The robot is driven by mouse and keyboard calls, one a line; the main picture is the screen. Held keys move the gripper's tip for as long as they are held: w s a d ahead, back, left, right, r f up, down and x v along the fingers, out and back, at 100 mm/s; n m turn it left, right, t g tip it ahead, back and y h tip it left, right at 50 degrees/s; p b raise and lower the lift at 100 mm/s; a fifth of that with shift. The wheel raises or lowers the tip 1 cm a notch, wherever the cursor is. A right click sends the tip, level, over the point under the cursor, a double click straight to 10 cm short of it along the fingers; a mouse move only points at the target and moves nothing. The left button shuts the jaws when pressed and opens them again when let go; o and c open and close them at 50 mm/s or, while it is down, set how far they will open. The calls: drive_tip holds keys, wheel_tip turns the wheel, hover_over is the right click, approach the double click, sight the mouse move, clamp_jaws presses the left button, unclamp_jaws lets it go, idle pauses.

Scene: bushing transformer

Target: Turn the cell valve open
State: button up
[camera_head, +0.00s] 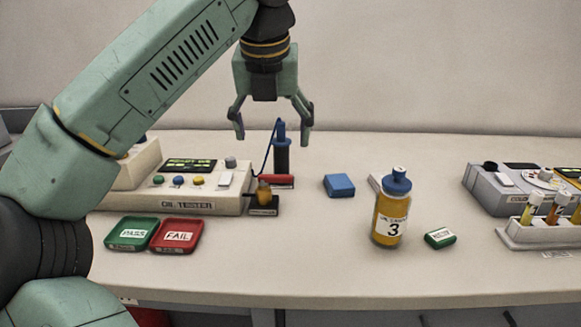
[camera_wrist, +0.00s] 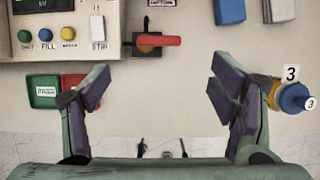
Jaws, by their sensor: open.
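The valve is a small fixture with a red lever handle (camera_head: 279,181) beside the right side of the white tester. In the wrist view the red lever (camera_wrist: 162,40) lies level, pointing right from its pivot, at the top centre. My gripper (camera_head: 273,137) is open and empty, fingers down, above the valve area and apart from it. In the wrist view my gripper's fingers (camera_wrist: 160,88) are spread wide, with bare table between them. The lever appears beyond the fingertips, towards the top of the picture.
The white tester (camera_head: 180,190) has coloured buttons. A dark blue-topped probe (camera_head: 282,150) stands upright behind the lever. Green PASS (camera_head: 132,233) and red FAIL (camera_head: 177,235) trays lie in front. A blue block (camera_head: 339,185) and amber bottle 3 (camera_head: 391,210) stand right, with clear table between.

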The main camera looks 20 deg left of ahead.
sight(275, 176)
drive_tip(key=p+x, duration=0.1)
drive_tip(key=x, duration=0.9)
drive_tip(key=shift+a+f, duration=0.15)
drive_tip(key=shift+f, duration=0.2)
drive_tip(key=shift+c, duration=0.3)
drive_tip(key=c, duration=1.1)
